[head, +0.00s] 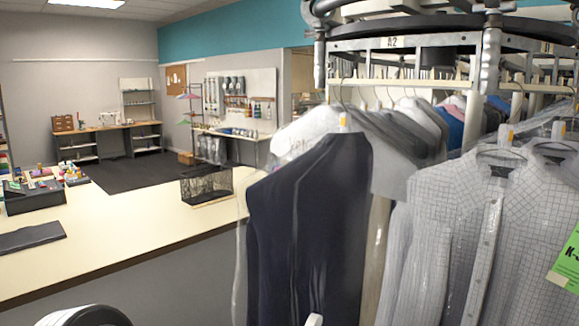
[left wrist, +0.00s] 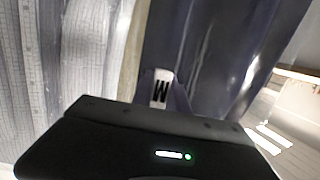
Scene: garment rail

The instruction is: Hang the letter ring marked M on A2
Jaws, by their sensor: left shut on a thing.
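The letter ring marked M (left wrist: 161,88) shows in the left wrist view as a white tag with a black letter. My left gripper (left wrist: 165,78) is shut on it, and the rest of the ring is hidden. Dark clothing is behind the tag in that view. The A2 label (head: 393,42) is on the rail's upper frame in the head view, above the hanging clothes. In the head view a small white piece shows at the bottom edge in front of the dark garment; I cannot tell what it is. My right gripper is not in view.
A dark bagged garment (head: 310,225) and checked shirts (head: 465,220) hang below the metal rail frame (head: 400,85). A long pale counter (head: 130,235) with a black wire basket (head: 206,186) lies to the left. Open air is above the counter.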

